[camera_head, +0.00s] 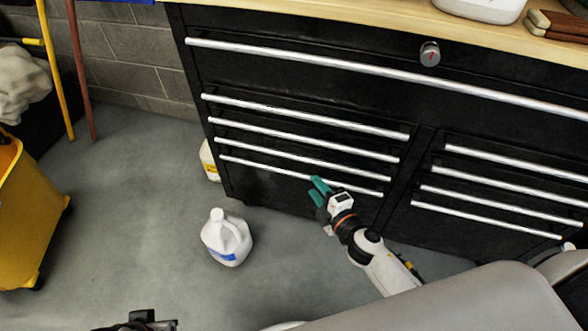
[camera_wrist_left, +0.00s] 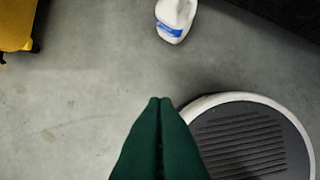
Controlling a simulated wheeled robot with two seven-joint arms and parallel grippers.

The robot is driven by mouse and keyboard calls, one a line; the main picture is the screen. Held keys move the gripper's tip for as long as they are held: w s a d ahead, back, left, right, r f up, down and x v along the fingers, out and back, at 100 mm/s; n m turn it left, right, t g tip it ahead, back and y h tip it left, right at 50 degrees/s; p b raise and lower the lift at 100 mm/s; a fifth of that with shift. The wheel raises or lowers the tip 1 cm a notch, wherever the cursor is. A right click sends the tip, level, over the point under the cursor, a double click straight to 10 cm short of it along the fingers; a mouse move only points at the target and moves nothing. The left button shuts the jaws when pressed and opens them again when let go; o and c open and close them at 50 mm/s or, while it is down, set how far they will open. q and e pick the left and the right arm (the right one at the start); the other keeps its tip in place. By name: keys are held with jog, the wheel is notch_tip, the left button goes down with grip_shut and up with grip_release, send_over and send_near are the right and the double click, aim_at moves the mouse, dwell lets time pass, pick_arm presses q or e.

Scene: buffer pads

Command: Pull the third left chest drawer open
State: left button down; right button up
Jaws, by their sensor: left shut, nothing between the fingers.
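The black tool chest (camera_head: 300,75) has a left column of several drawers with long silver handles. The third left drawer's handle (camera_head: 285,155) is second from the bottom, and all drawers look shut. My right gripper (camera_head: 317,190) has green fingers, which look spread apart. Its tips overlap the lowest left handle in the head view, below the third handle; I cannot tell whether they touch. My left gripper shows in the left wrist view (camera_wrist_left: 160,102) with its green fingers together and empty, over the floor. In the head view only dark parts of the left wrist show at the bottom edge.
A white jug (camera_head: 227,237) with a blue label stands on the floor in front of the chest. Another jug (camera_head: 209,160) stands beside the chest's left side. A yellow mop bucket (camera_head: 22,215) is at the left. The floor between is clear.

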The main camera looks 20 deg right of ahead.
jog(key=r+b+x, duration=0.1)
jog(key=r+x, duration=0.1)
jog(key=x, duration=1)
jog(key=shift+w+a+f, duration=0.2)
jog(key=shift+a+f, duration=0.05)
jog(key=shift+f, duration=0.1)
jog(key=shift+c, duration=0.4)
grip_shut()
